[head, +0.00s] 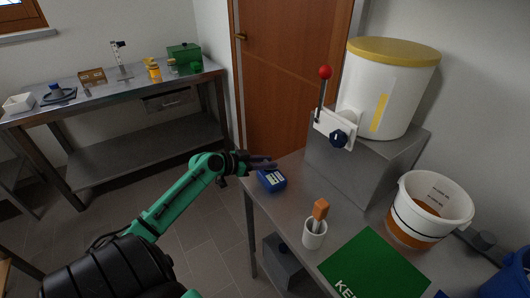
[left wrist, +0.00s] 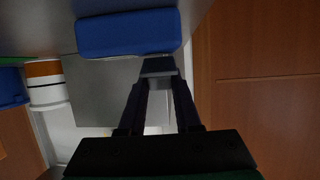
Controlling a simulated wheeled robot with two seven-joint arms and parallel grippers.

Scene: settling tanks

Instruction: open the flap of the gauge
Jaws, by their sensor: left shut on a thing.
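In the left wrist view the gauge (left wrist: 128,33) is a plain blue block at the top. My left gripper (head: 262,165) is at the gauge's back edge. In the left wrist view my left gripper (left wrist: 158,70) has its fingertips together on a small dark grey piece beside the blue body, the gauge's flap. The fingers hide most of the flap, so its angle is hard to tell. My right gripper is not in view.
A white cup (head: 314,234) with an orange-handled tool, a green sheet (head: 372,264) and a white bucket (head: 431,209) stand to the right. A grey block (head: 366,160) bears a white drum (head: 388,90) with a red-knobbed lever (head: 325,73). Bench is clear around the gauge.

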